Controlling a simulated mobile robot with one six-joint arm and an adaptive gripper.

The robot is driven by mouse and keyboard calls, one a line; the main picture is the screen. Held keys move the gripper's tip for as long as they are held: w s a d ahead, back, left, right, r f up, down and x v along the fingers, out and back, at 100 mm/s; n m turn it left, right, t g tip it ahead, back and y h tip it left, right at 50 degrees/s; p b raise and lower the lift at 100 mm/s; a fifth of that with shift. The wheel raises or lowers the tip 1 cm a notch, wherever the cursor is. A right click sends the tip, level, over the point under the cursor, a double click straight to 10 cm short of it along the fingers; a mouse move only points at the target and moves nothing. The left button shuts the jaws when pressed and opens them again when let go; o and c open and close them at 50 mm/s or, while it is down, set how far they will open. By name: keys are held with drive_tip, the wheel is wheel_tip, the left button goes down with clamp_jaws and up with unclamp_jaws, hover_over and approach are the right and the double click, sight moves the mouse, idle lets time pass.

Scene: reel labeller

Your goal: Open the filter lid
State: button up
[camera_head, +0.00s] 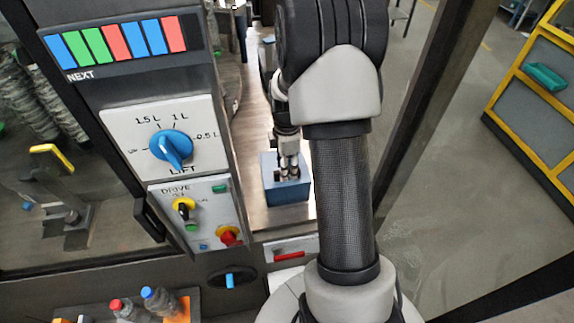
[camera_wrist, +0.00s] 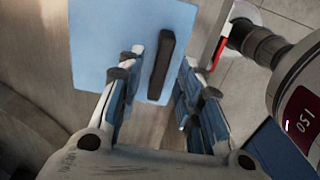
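The filter lid (camera_wrist: 98,55) is a light blue square plate with a dark bar handle (camera_wrist: 163,65) in the wrist view. In the head view it is the top of a blue box (camera_head: 288,192) on the wooden surface, and it looks closed. My gripper (camera_wrist: 158,72) is open, with one finger on each side of the handle in the wrist view. Gaps show between handle and fingers, so it is not gripped. In the head view my gripper (camera_head: 288,165) is low over the box and hides part of its top. I cannot tell whether the fingertips touch the lid.
A control panel (camera_head: 160,140) with a blue knob (camera_head: 171,148) stands left of the box. A red bar (camera_head: 289,256) is on the front below. Red- and blue-capped bottles (camera_head: 150,300) stand at lower left. A dark frame post (camera_head: 425,100) rises at right.

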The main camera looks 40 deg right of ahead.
drive_tip(key=shift+c, duration=0.4)
clamp_jaws()
